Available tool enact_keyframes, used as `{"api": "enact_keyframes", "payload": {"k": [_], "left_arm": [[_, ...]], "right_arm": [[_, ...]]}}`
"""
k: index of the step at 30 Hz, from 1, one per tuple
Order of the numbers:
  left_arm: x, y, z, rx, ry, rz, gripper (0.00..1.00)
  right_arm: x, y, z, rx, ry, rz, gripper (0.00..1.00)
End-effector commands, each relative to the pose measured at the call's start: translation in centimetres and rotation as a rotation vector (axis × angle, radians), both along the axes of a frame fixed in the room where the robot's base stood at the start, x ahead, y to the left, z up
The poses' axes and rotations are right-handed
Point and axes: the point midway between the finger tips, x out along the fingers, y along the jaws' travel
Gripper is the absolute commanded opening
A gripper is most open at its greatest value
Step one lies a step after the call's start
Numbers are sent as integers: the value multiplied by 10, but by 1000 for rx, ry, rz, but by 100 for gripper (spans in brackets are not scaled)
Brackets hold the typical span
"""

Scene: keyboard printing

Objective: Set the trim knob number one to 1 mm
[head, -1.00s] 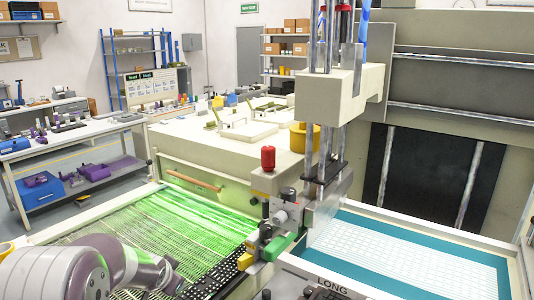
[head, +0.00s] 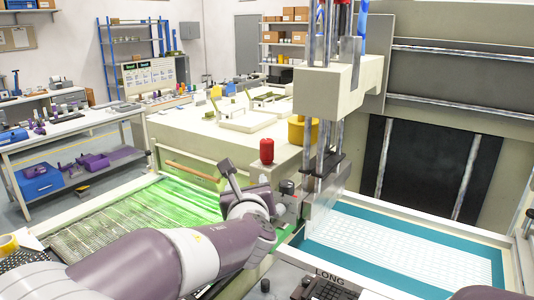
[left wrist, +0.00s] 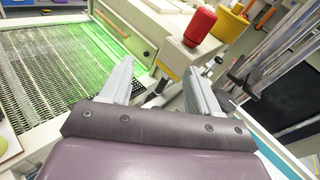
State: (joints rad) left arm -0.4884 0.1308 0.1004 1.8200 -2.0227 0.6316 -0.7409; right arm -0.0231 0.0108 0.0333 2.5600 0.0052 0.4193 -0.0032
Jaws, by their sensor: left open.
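The small grey knob unit at the print head carries a black-topped knob (head: 287,187), seen just right of my left gripper in the head view. My left arm covers much of this unit, and I cannot tell which knob is trim knob number one or read any setting. My left gripper (head: 275,203) is close beside the unit. In the left wrist view the left gripper (left wrist: 163,75) has its two grey fingers apart, with no object clearly held between them. My right gripper is out of view.
A red container (head: 267,151) stands behind the left gripper, near a yellow tub (head: 297,131). The green-lit mesh bed (head: 150,205) lies left, and the teal-bordered screen (head: 405,250) right. Vertical metal posts (head: 318,100) rise just right of the gripper.

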Motion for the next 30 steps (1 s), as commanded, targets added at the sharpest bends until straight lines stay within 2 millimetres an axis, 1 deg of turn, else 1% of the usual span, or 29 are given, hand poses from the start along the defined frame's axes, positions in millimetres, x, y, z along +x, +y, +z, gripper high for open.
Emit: {"api": "enact_keyframes", "payload": {"k": [1,3,6,8,11,15,18,21,25,30], "left_arm": [[2,-17,18,80,-56,-51,62],[3,-31,35,161,-113,-97,62],[8,-39,45,204,-142,-119,62],[16,-39,46,208,-143,-119,62],[38,-39,48,207,-140,-118,62],[73,-40,49,204,-139,-117,62],[94,-40,48,202,-138,-118,62],[111,-41,47,202,-138,-118,62],[125,-41,45,201,-140,-118,62],[130,-41,43,201,-140,-118,62]], "right_arm": [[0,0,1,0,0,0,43],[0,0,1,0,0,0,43],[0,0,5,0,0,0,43],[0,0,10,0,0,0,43],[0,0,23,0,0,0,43],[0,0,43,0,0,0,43],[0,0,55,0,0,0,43],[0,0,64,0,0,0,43],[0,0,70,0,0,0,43],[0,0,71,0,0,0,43]]}}
